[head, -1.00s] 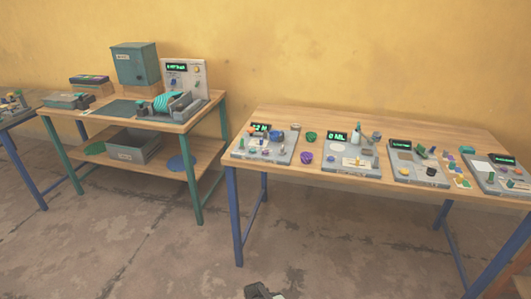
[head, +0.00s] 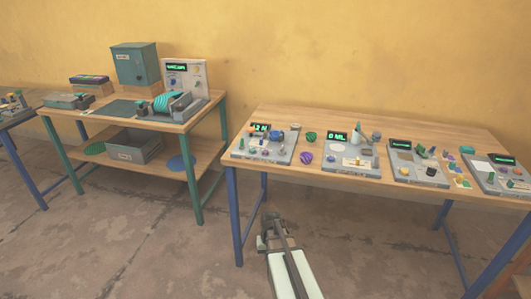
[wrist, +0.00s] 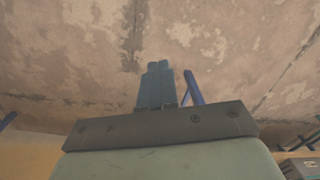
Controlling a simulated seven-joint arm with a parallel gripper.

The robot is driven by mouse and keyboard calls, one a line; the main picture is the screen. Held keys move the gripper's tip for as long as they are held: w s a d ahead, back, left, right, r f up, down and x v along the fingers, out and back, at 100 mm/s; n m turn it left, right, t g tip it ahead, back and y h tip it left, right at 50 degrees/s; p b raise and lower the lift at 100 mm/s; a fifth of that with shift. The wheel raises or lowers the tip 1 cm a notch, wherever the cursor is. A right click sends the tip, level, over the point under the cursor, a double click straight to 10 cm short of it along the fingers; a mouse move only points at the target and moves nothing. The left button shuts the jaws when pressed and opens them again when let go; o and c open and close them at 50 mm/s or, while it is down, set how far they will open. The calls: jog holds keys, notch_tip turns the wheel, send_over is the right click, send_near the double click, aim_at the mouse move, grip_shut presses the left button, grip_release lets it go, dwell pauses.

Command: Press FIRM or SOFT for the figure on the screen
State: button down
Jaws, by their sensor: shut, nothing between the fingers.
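Several grey devices with green-lit screens stand on the right table. The leftmost device (head: 247,152) has a screen (head: 261,128) with a short figure that seems to end in N, plus small knobs and buttons. The second device's screen (head: 337,137) seems to read 0 ML. Labels are too small to read, so I cannot tell which buttons say FIRM or SOFT. My gripper (head: 265,222) is in front of the right table's left part, apart from the devices. In the wrist view my gripper (wrist: 158,66) has its fingers together and empty, over bare floor.
The right table (head: 400,124) has a blue leg (head: 234,215) just left of my gripper. Small bowls (head: 306,157) stand between devices. The left table (head: 57,99) holds a teal cabinet (head: 134,64) and a machine with a screen panel (head: 186,82). Open floor lies in front.

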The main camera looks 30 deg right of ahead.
jog(key=w+d+r+t, duration=0.2)
jog(key=w+d+r, duration=0.3)
jog(key=r, duration=0.4)
jog(key=w+d+r+m+t, duration=0.1)
jog(key=w+d+r, duration=0.5)
jog(key=r, duration=0.3)
jog(key=w+d+r+t, duration=0.2)
jog(key=w+d+r, duration=0.4)
jog(key=w+r, duration=0.2)
jog(key=shift+w+r+m+t, duration=0.1)
jog(key=shift+r+m+t, duration=0.25)
jog(key=shift+r, duration=0.55)
notch_tip(320, 180, up, 12)
jog(key=r+n+t+y, duration=0.1)
jog(key=t+y, duration=0.2)
send_over(267, 152)
jog(key=shift+d+f+n, duration=0.15)
jog(key=shift+f+n, duration=0.1)
jog(key=shift+f, duration=0.05)
jog(key=shift+f, duration=4.4)
